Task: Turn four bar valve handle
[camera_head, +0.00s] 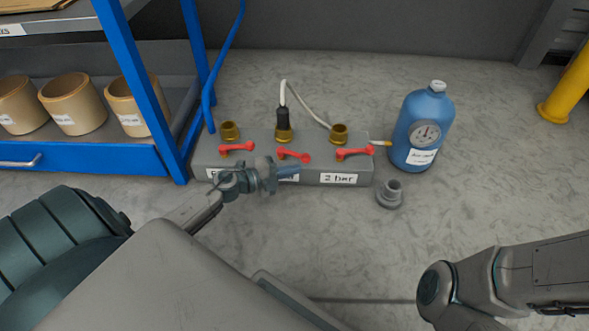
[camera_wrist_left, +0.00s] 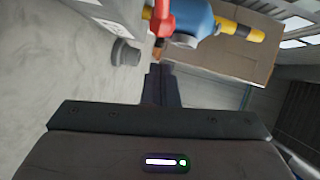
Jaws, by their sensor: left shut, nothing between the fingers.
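A grey valve block (camera_head: 355,194) stands on the floor with three red handles on it. The left handle (camera_head: 236,147), middle handle (camera_head: 293,155) and right handle (camera_head: 356,152) each sit in front of a brass fitting. The right label reads 2 bar (camera_head: 338,179); the left and middle labels are partly hidden by my left gripper. My left gripper (camera_head: 297,168) is shut and empty, its fingers pointing right in front of the middle handle. In the left wrist view its fingers (camera_wrist_left: 160,70) point towards a red handle (camera_wrist_left: 162,18); contact cannot be told. My right gripper is out of view.
A blue gauge bottle (camera_head: 421,128) stands right of the block, with a grey fitting (camera_head: 390,194) on the floor nearby. A white cable (camera_head: 308,108) rises from the middle fitting. A blue shelf rack (camera_head: 150,90) with tan pots stands left. The floor at right is mostly clear.

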